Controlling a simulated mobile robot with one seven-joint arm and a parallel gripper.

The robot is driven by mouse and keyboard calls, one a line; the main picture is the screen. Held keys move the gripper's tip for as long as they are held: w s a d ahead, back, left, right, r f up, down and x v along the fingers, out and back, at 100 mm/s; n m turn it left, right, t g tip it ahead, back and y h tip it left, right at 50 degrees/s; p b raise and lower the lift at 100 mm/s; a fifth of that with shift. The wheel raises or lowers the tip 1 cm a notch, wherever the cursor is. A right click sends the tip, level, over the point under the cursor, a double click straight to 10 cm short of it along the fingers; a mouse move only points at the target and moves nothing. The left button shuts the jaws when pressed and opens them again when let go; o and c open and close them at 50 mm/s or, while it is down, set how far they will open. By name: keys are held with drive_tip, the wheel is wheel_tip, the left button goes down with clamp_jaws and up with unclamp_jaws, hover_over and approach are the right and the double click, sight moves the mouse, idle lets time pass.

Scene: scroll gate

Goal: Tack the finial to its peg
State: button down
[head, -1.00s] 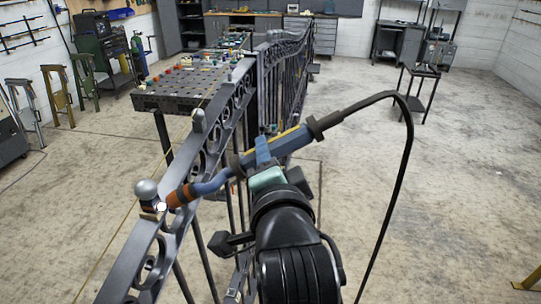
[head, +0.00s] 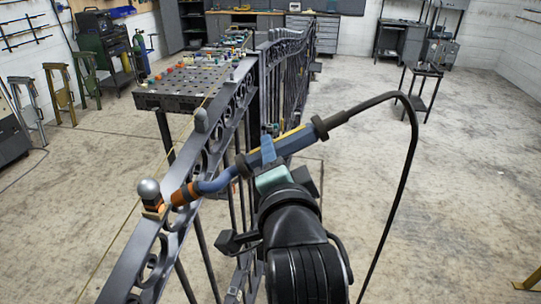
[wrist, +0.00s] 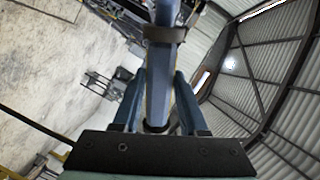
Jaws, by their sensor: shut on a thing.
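My gripper (head: 266,158) is shut on a blue welding torch (head: 285,143), whose bent neck reaches left. The torch's orange-brown nozzle (head: 181,195) points at the finial's base from the right, with a small gap. In the wrist view the torch (wrist: 160,90) lies between both fingers of my gripper (wrist: 159,105).
The torch cable (head: 410,150) loops to the right. The floor at right is mostly clear.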

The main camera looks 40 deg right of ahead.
sight(328, 127)
drive_tip(key=shift+s+d+r+p, duration=0.65)
drive_tip(key=shift+d+r+p, duration=0.05)
drive_tip(key=shift+d, duration=0.6)
drive_tip(key=shift+s+d+r+p, duration=0.65)
drive_tip(key=shift+d+r+p, duration=0.05)
drive_tip(key=shift+d, duration=0.6)
drive_tip(key=shift+s+d+r+p, duration=0.65)
drive_tip(key=shift+d+r+p, duration=0.05)
drive_tip(key=shift+d, duration=0.6)
